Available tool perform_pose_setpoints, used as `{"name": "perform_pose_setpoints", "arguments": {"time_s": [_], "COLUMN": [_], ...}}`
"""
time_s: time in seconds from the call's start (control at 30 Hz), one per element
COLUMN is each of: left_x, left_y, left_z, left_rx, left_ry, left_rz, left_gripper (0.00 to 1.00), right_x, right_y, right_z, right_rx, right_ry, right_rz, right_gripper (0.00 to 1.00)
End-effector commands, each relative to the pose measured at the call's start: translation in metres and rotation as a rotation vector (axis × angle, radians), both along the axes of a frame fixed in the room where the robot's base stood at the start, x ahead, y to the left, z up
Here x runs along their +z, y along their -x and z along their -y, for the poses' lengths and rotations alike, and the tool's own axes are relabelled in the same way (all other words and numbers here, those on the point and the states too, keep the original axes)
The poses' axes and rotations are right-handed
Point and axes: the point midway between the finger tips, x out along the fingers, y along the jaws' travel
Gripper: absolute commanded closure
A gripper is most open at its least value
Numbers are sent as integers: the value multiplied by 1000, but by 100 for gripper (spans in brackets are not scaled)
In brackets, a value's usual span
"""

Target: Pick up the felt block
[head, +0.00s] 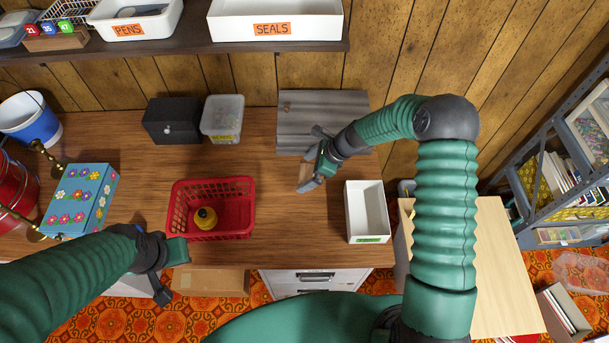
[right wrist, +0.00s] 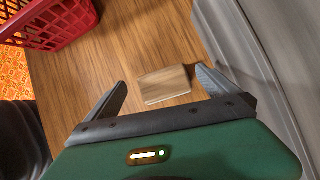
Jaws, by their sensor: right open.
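A small tan block with a grained face, the only block near my jaws, lies on the wooden desk. It shows in the right wrist view (right wrist: 165,85) and partly in the head view (head: 304,174). I take it for the felt block. My right gripper (right wrist: 160,88) is open, with one finger toward each side of the block; no contact shows. In the head view my right gripper (head: 312,184) hides part of the block. My left gripper (head: 177,253) is over the desk's front edge at lower left; its fingers are not clear.
A grey slatted box (head: 323,108) stands just behind the block. A red basket (head: 212,188) holding a yellow item (head: 205,218) is to the left. A white tray (head: 366,211) stands to the right.

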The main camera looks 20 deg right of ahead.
Motion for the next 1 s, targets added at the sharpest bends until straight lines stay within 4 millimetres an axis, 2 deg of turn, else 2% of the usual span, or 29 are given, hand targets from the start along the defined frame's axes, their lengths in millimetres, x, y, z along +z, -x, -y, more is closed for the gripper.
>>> {"name": "perform_pose_setpoints", "arguments": {"time_s": [0.1,0.37,0.87,1.0], "left_x": [0,-1,-1,0], "left_y": [0,0,0,0], "left_z": [0,0,0,0], "left_rx": [0,0,0,0], "left_ry": [0,0,0,0], "left_rz": [0,0,0,0], "left_gripper": [100,100,100,100], "right_x": [-16,-19,-19,-18], "right_y": [-4,-5,-6,-5], "right_z": [-7,-8,-8,-8], "right_rx": [0,-1,-1,-1], "right_ry": [-3,0,0,0], "right_rz": [-3,0,0,0], "right_gripper": [1,2,67,67]}}
